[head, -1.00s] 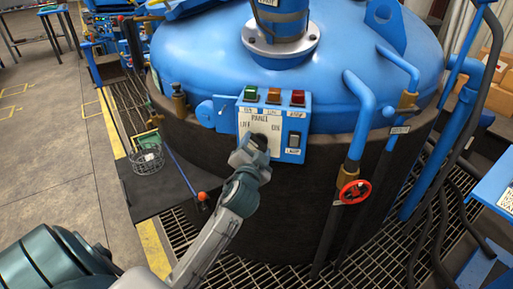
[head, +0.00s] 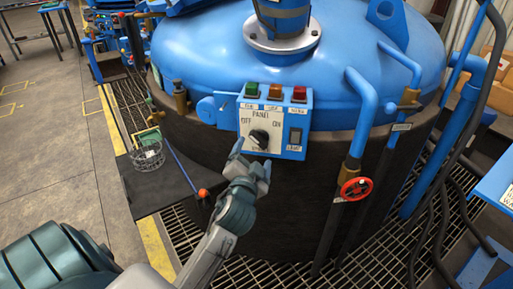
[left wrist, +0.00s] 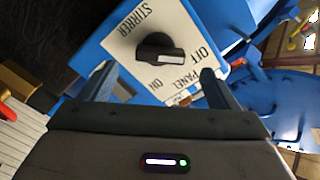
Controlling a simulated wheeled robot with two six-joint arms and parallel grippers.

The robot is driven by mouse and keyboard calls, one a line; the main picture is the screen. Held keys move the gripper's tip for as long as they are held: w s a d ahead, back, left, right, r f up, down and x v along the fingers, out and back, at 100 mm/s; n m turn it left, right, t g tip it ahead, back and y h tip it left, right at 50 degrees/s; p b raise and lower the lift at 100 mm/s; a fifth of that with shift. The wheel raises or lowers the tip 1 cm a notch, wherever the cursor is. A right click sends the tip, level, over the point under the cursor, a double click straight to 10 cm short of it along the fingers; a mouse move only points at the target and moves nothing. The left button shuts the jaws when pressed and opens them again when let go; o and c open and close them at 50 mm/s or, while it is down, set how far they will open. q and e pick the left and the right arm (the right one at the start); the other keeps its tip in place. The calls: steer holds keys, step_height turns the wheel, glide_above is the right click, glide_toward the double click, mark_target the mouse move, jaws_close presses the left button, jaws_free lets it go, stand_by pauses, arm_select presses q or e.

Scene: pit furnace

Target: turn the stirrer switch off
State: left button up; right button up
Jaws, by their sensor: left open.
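The blue control panel (head: 243,115) on the tank has a white plate marked OFF at left and ON at right. The black stirrer switch knob (head: 259,138) sits on the plate. In the left wrist view the knob (left wrist: 160,48) shows clearly, and its long end points towards the OFF side rather than ON. My left gripper (head: 252,162) is open and empty, just below and in front of the knob, apart from it. Its two fingers (left wrist: 158,85) show in the left wrist view with nothing between them. My right gripper is not in view.
A red valve wheel (head: 355,190) on a blue pipe stands right. A wire basket (head: 148,156) sits on a dark shelf at left.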

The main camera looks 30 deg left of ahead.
arm_select(q)
steer(key=v, duration=0.5)
steer(key=shift+s, duration=0.15)
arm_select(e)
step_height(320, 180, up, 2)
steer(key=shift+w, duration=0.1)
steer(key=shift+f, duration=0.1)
